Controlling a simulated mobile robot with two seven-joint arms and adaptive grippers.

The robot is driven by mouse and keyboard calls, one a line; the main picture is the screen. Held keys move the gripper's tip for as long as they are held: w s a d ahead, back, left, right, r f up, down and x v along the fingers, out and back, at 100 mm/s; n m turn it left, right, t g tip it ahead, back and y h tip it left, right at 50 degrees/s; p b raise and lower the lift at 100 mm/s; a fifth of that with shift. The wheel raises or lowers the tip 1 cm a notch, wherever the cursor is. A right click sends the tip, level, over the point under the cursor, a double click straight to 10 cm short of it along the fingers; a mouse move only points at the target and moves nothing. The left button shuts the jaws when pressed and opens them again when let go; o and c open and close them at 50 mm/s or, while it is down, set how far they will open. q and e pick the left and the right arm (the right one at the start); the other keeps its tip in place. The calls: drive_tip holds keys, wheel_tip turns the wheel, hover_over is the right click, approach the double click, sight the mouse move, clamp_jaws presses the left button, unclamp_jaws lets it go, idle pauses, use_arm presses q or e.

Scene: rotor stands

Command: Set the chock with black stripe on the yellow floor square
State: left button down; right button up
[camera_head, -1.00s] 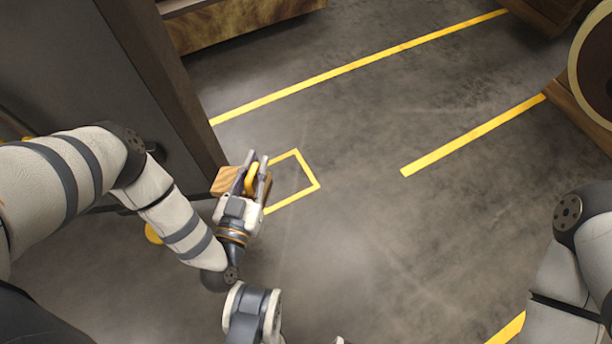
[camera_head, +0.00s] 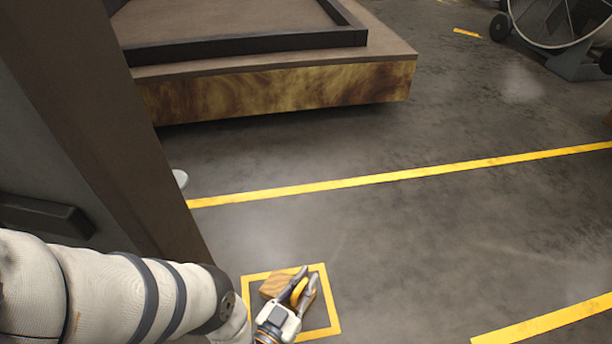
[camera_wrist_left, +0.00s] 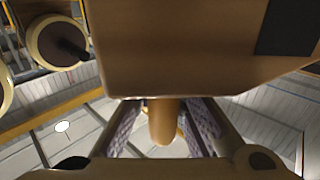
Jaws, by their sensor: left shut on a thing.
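I cannot tell whether the chock touches the floor. The gripper and arm hide part of the square's lower left. My right gripper is out of view.
A tall brown post (camera_head: 125,130) stands close to my left arm. A low wooden platform (camera_head: 285,93) with a dark raised frame lies beyond. Yellow floor lines (camera_head: 400,176) cross the floor. The floor right of the square is clear.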

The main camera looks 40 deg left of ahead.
use_arm(q)
wheel_tip(320, 180, down, 4)
drive_tip(key=b, duration=0.3)
drive_tip(key=shift+f+b, duration=0.25)
drive_tip(key=shift+b, duration=0.05)
drive_tip(key=c, duration=1.6)
unclamp_jaws()
drive_tip(key=shift+f, duration=0.1)
